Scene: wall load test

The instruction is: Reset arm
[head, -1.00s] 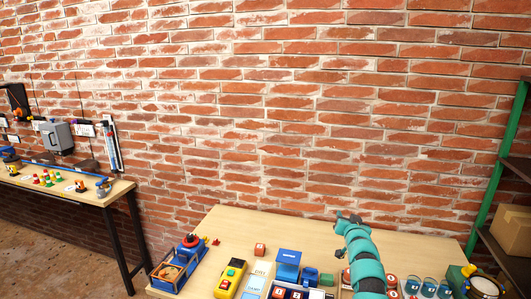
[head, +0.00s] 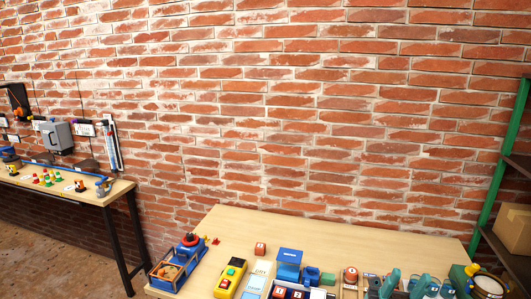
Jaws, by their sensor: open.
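My teal gripper (head: 402,283) shows low at the right of the head view, in front of the near part of the wooden table (head: 330,232). Its two teal tips stand apart, so it looks open, and I see nothing held between them. The rest of my arm is out of view below the picture edge.
A green-post shelf (head: 490,210) with a cardboard box (head: 514,228) stands right. The table's back is clear.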

